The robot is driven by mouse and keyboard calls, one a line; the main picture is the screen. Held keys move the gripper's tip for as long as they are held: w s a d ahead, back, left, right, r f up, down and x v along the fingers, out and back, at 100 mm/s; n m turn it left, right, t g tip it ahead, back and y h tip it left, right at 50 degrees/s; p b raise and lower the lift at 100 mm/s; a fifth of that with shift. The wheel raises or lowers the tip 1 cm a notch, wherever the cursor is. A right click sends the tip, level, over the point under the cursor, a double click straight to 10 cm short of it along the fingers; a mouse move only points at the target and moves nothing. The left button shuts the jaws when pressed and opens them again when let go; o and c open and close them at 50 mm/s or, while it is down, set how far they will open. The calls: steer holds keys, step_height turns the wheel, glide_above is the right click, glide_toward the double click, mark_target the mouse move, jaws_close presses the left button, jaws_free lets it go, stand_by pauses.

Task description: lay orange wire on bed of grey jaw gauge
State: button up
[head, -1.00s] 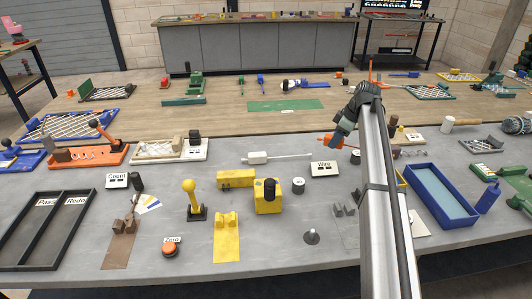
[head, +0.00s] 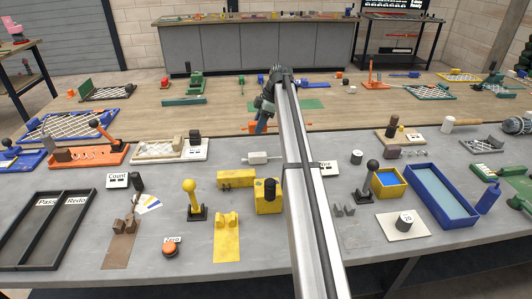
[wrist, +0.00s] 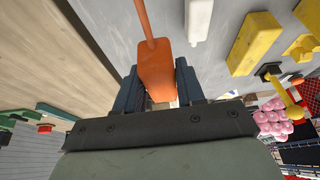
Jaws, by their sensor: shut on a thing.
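My gripper (head: 263,124) is shut on the block end of the orange wire (wrist: 154,70), held up in the air over the back of the grey table. In the wrist view the orange block sits between my two fingers, and its thin rod points away from them. The grey jaw gauge (head: 355,236) lies at the front of the grey table, right of my arm, with small grey jaws at its far end. My arm passes close by its left side. The wire is far behind and left of the gauge, apart from it.
The yellow jaw gauge (head: 227,240) and brown jaw gauge (head: 119,249) lie further left. A yellow block (head: 268,205) with a black knob stands beside my arm. A white wire (head: 257,158) lies behind. A blue tray (head: 476,217) and white plate (head: 395,229) stand to the right.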

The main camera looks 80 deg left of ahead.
steer(key=shift+f, duration=4.8)
steer(key=shift+f, duration=0.2)
steer(key=o, duration=1.1)
steer(key=shift+w+r, duration=0.1)
steer(key=v, duration=1.3)
steer(key=shift+a+r, duration=0.15)
steer(key=shift+r, duration=0.15)
